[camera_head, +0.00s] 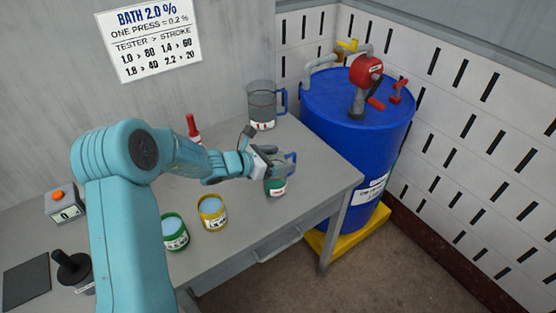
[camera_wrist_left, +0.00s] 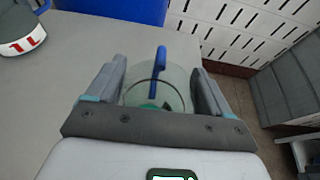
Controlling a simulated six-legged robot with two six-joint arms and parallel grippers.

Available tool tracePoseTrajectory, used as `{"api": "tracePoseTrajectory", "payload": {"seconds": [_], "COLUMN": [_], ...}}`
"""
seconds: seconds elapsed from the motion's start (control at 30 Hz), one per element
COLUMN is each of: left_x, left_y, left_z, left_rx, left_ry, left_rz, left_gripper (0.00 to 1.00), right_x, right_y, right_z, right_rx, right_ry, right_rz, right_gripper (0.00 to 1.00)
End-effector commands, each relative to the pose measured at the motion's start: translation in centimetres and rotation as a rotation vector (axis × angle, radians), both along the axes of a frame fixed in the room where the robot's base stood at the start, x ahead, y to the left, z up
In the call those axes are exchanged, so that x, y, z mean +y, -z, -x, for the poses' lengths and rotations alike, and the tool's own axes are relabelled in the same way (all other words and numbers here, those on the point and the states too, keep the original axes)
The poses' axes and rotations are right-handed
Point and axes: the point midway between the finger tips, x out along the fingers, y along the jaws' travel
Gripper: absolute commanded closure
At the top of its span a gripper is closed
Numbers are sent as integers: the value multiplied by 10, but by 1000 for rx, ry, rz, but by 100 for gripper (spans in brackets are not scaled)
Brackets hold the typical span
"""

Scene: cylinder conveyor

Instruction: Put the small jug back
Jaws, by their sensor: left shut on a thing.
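The small jug (camera_head: 276,187) is clear with a blue handle and a green and white label. It stands or hovers near the right front of the grey table; I cannot tell if its base touches. My left gripper (camera_head: 272,160) is shut on it. In the left wrist view the jug (camera_wrist_left: 158,86) sits between the two fingers of my left gripper (camera_wrist_left: 155,95), its handle pointing away. A larger clear jug (camera_head: 262,104) with a blue handle stands at the back of the table. Its red-marked label also shows in the left wrist view (camera_wrist_left: 22,42). My right gripper is not in view.
A green tin (camera_head: 175,232) and a yellow tin (camera_head: 212,212) hold pale blue liquid. A red-topped bottle (camera_head: 193,130) stands behind my arm. A blue drum (camera_head: 340,150) with a red pump stands right of the table (camera_head: 325,165). A device with an orange button (camera_head: 65,203) is at left.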

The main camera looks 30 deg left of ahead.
Motion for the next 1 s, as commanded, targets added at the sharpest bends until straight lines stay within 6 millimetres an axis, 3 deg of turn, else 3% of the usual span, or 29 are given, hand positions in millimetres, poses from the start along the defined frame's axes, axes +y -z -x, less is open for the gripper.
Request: {"api": "tracePoseTrajectory", "payload": {"seconds": [0.37, 0.4, 0.47, 0.77, 1.0], "left_x": [0, 0, 0, 0, 19], "left_y": [6, 6, 5, 1, -13], "left_z": [0, 0, 0, 0, 41], "left_rx": [-3, -3, -3, -3, -5], "left_ry": [1, 1, 1, 1, -4], "left_rz": [-1, -1, -1, -1, -4], "left_gripper": [62, 16, 0, 0, 0], "right_x": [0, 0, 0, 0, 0], "right_y": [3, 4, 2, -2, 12], "right_z": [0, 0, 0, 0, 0], "right_rx": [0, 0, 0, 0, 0], "right_ry": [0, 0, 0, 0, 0], "right_rz": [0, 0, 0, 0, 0], "right_gripper": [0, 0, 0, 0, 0]}}
